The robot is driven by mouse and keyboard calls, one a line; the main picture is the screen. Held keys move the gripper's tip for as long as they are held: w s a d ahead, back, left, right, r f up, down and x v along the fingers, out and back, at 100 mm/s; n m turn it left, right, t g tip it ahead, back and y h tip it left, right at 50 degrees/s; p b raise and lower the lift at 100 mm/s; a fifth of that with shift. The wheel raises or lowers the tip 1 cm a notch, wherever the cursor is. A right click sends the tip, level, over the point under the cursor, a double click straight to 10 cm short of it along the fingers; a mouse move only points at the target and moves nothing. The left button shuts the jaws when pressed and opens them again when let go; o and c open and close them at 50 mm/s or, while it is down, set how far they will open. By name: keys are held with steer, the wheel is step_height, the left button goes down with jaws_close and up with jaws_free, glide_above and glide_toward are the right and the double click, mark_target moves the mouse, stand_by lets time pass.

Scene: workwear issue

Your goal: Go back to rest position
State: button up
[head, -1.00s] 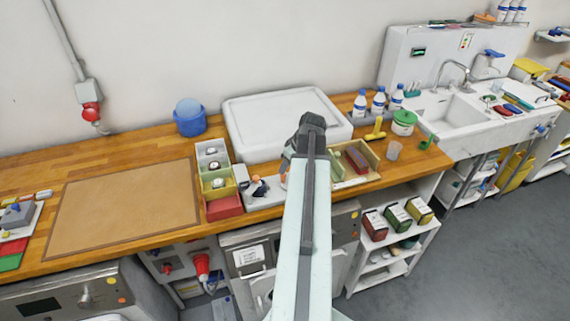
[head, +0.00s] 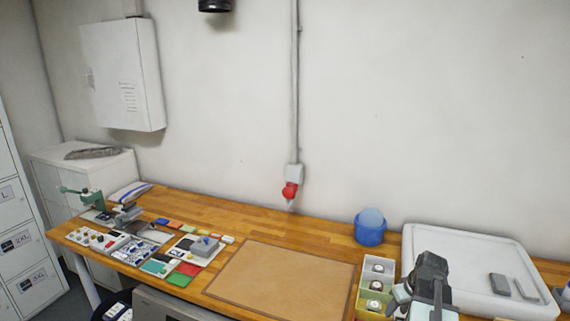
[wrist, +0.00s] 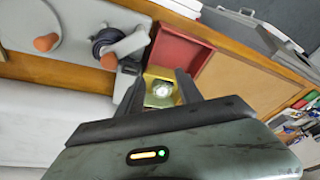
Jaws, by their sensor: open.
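My gripper (wrist: 160,88) is open in the wrist view, its two dark fingers apart with nothing held between them. Beyond the fingertips is a yellow compartment with a pale round item (wrist: 162,90) in it; the gap to it is hard to judge. A red compartment (wrist: 180,48) adjoins it. In the head view my gripper (head: 428,280) shows at the lower right, in front of the white tray and beside the compartment box (head: 378,268). Its fingers are partly hidden there.
A brown mat (head: 283,275) lies on the wooden worktop, with a blue tub (head: 370,230) behind it. The white tray (head: 460,240) stands at right. Small tools and coloured pieces crowd the left end. A wall cabinet (head: 122,75) hangs above.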

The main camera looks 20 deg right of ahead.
steer(key=w+a+g, duration=0.1)
steer(key=w+a, duration=0.2)
steer(key=a, duration=1.5)
steer(key=w+a+g, duration=0.1)
steer(key=w+a, duration=0.2)
steer(key=a, duration=1.5)
step_height(320, 180, down, 8)
steer(key=s+g+b, duration=0.1)
steer(key=s+b, duration=0.2)
steer(key=b, duration=0.4)
steer(key=shift+a+n+h, duration=0.25)
steer(key=shift+n+h, duration=0.05)
steer(key=shift+c, duration=0.5)
